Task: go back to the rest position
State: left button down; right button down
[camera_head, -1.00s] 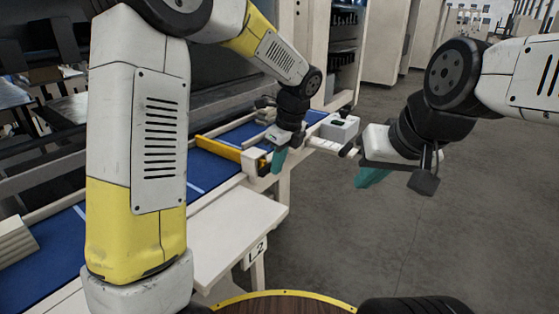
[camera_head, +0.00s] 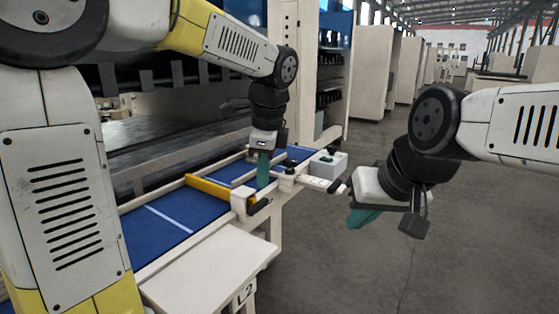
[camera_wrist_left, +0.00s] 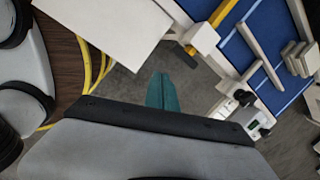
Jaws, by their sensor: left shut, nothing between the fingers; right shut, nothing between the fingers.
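My left gripper (camera_head: 263,170) hangs fingers-down near the front edge of the blue conveyor, by the yellow bar. Its teal fingers are together with nothing between them. In the left wrist view the same fingers (camera_wrist_left: 161,92) show closed and empty above grey floor. My right gripper (camera_head: 362,218) is at the right, over open floor, its teal fingers together and pointing down-left. It holds nothing.
The blue conveyor (camera_head: 190,214) has a yellow bar (camera_head: 207,187) across it. A grey control box (camera_head: 328,165) stands at its far end. A pale side table (camera_head: 212,268) marked L2 is in front. Stacked pale blocks (camera_wrist_left: 299,58) lie on the blue surface. Floor at right is clear.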

pick_arm(q)
jog(key=s+a+n+t+h, duration=0.1)
jog(key=s+a+n+t, duration=0.1)
jog(key=s+a+n, duration=0.3)
jog(key=s+a+f+n+t+h, duration=0.1)
jog(key=s+a+n, duration=0.4)
jog(key=s+n, duration=0.5)
jog(key=n+t+h, duration=0.1)
jog(key=n, duration=0.3)
jog(key=shift+a+f, duration=0.2)
jog(key=shift+a, duration=0.2)
